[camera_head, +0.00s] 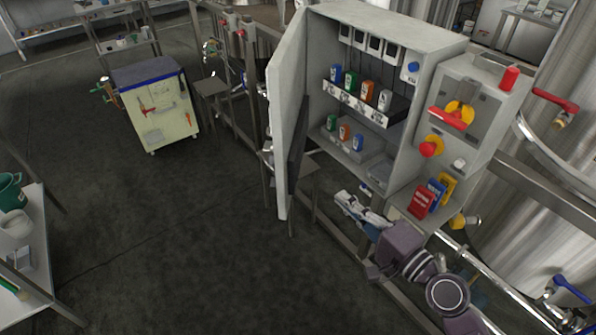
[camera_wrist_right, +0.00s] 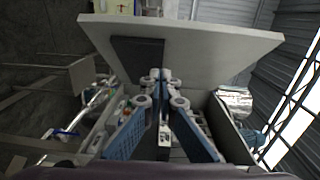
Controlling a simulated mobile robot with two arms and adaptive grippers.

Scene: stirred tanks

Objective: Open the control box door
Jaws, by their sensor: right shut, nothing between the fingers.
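The control box (camera_head: 425,50) is a grey cabinet mounted by the steel tanks. Its door (camera_head: 280,120) stands wide open, swung out to the left, with a dark panel on its inner side. Coloured switches and labelled blocks show inside the box. My right gripper (camera_head: 345,199) is below the box opening, to the right of the door's lower end and apart from it in the head view. In the wrist view the right gripper (camera_wrist_right: 160,76) is shut and empty, with the pale door (camera_wrist_right: 215,45) beyond its tips; contact cannot be judged. My left gripper is out of view.
A side panel (camera_head: 465,90) with red and yellow knobs adjoins the box on the right. Steel rails run below it. A wheeled cabinet (camera_head: 158,105) stands at the back left and a white table (camera_head: 35,245) at the left edge. The floor between is clear.

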